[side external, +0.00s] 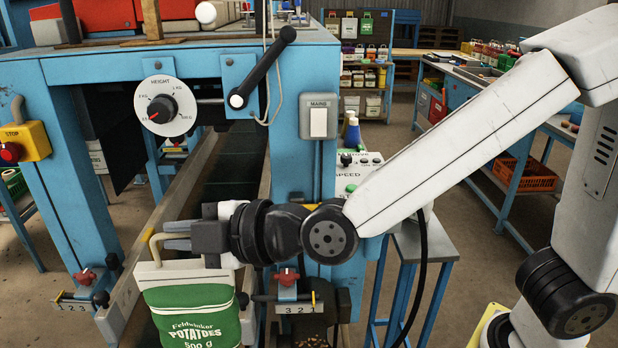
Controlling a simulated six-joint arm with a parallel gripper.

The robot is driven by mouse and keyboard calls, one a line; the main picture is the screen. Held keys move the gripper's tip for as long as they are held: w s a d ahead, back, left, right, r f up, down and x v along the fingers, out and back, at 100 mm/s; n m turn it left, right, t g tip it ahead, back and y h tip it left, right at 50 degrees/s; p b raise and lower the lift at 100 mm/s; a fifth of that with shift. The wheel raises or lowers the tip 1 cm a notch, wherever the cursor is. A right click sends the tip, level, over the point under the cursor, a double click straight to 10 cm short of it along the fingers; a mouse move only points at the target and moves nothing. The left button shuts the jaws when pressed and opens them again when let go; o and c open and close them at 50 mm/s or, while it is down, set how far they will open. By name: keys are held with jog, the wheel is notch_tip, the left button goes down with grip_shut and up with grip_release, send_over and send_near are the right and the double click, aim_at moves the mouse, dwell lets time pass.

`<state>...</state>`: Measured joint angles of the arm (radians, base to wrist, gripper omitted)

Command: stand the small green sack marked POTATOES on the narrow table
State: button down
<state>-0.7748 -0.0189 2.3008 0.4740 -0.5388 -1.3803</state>
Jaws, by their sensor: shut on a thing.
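The small green sack (193,312) marked POTATOES, 500 g, has a white top band and a cream loop handle. It hangs upright at the lower left, and its bottom is cut off by the picture's edge. My gripper (178,236) points left and is shut on the sack at its handle, just above the white band. The narrow table (432,243) has a grey top and blue legs. It stands right of the blue machine, partly hidden behind my arm, well to the right of the sack.
The blue sewing machine frame (311,165) stands close behind my gripper, with a HEIGHT dial (166,107) and a MAINS switch (318,121). A rail-sided conveyor (230,185) runs behind the sack. A black cable hangs by the narrow table. A workbench (520,130) stands at the back right.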

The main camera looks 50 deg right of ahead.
jog(key=shift+d+f+m+t+h, duration=0.8)
jog(key=shift+d+m+h, duration=0.25)
jog(key=shift+h, duration=0.45)
jog(key=s+d+f+m+g+h, duration=0.1)
jog(key=s+d+m+g+h, duration=0.2)
jog(key=d+m+g+h, duration=0.75)
jog(key=s+d+f+m+h, duration=0.1)
jog(key=s+d+m+h, duration=0.3)
jog(key=d, duration=1.4)
jog(key=s+d+f+m+g+h, duration=0.15)
jog(key=d+m+g+h, duration=0.55)
jog(key=d, duration=0.8)
jog(key=w+d+f+t, duration=0.1)
jog(key=d+f, duration=0.1)
jog(key=d, duration=0.8)
jog(key=w+d+f+t, duration=0.2)
jog(key=d+f, duration=0.1)
jog(key=d, duration=0.7)
jog(key=shift+w+f+y, duration=0.15)
jog(key=shift+f+y, duration=0.2)
jog(key=shift+y, duration=0.1)
jog(key=shift+r, duration=0.1)
